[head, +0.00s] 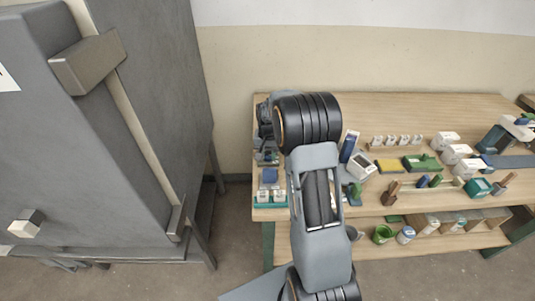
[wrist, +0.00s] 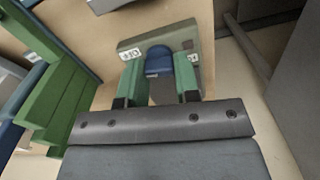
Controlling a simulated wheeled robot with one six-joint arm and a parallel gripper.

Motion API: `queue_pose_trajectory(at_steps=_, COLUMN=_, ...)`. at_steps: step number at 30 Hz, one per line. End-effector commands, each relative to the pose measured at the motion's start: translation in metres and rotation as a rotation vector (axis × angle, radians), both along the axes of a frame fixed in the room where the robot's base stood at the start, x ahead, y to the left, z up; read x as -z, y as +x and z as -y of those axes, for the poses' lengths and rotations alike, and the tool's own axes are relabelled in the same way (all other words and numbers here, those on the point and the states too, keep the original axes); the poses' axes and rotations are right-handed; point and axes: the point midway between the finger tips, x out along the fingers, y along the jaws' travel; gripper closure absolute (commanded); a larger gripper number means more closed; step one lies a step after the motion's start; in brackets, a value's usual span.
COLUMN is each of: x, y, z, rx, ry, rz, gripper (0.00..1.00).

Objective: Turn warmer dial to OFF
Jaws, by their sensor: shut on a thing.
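The warmer dial (wrist: 158,63) is a blue rounded knob in front of a grey-green panel (wrist: 130,44) in the wrist view. A small pale label sits on each side of the panel; the left one may end in "0", but the lettering is too small to read surely. My gripper (wrist: 160,84) has its two green fingers on either side of the dial, shut on it. The fingers hide part of the dial, and I cannot tell where it points. In the head view my arm reaches to the bench's left end, and the dial cannot be made out surely.
The wooden workbench (head: 400,108) carries small boxes, sponges and tools right of my arm. Its lower shelf holds a green bucket (head: 382,235) and other containers. A large grey cabinet (head: 165,70) with a protruding handle stands at left. Green slats (wrist: 62,100) lie left in the wrist view.

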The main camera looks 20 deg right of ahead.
Motion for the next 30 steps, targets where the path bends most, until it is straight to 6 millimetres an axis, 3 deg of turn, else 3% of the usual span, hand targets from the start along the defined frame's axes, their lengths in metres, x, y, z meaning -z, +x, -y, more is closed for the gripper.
queue_pose_trajectory(at_steps=12, x=-0.0006, y=0.0003, z=-0.0005, rx=0.238, ry=0.0, rz=0.001, gripper=0.94)
queue_pose_trajectory(at_steps=30, x=-0.0008, y=0.0006, z=-0.0008, rx=0.303, ry=0.001, rz=0.002, gripper=0.94)
